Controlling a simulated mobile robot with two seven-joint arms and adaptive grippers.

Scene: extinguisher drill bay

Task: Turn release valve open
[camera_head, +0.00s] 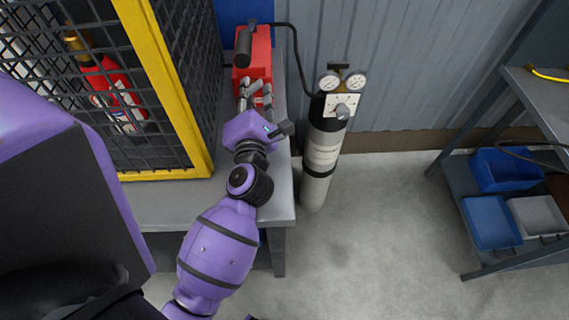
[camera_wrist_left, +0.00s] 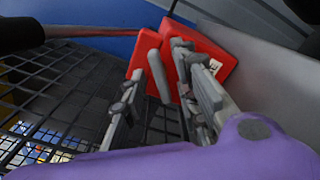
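A red box (camera_head: 260,58) stands on the grey bench against the back wall, with a dark rounded handle or nozzle (camera_head: 243,48) at its upper left. In the left wrist view the red box (camera_wrist_left: 212,62) has a grey bar (camera_wrist_left: 152,62) that looks like a lever; I cannot tell for certain that this is the release valve. My left gripper (camera_head: 255,90) is at the front of the red box. Its fingers are apart, and in the wrist view (camera_wrist_left: 160,58) the grey bar shows between them, with no clear contact. My right gripper is not in view.
A grey gas cylinder (camera_head: 321,155) with two gauges stands right of the bench (camera_head: 283,190). A yellow-framed mesh cage (camera_head: 172,90) holding a red extinguisher (camera_head: 118,88) is close on the left. A shelf with blue bins (camera_head: 491,222) is at right. The floor between is clear.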

